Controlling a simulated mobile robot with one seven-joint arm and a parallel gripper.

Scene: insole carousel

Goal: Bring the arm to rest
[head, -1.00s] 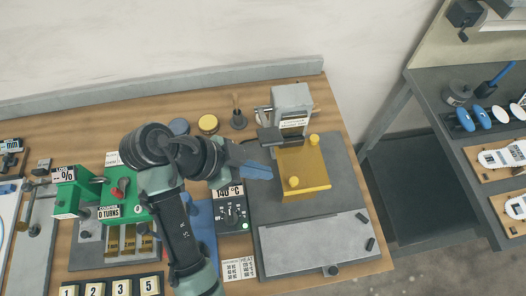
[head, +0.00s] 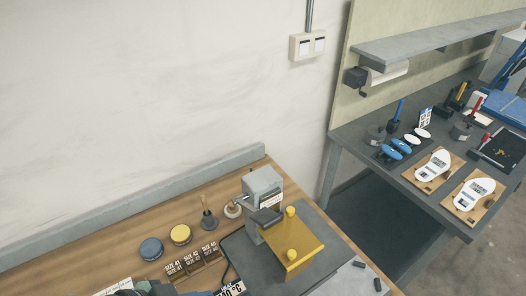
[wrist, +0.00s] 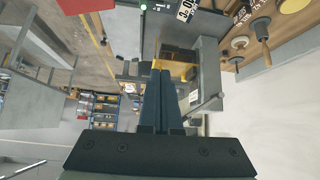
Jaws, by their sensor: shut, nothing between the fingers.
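My gripper (wrist: 161,100) shows in the wrist view with its two dark blue fingers together and nothing between them. Beyond the fingertips is the grey press with its yellow plate, partly hidden by the fingers. In the head view the grey press (head: 262,190) stands on the wooden bench with the yellow plate (head: 291,241) in front of it. My gripper is not visible in the head view; only a dark part of my arm shows at the bottom left edge.
A dark side table (head: 372,143) at right holds white insole shapes on wooden boards (head: 431,171). A wall socket (head: 308,45) is above. A gap separates bench and table.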

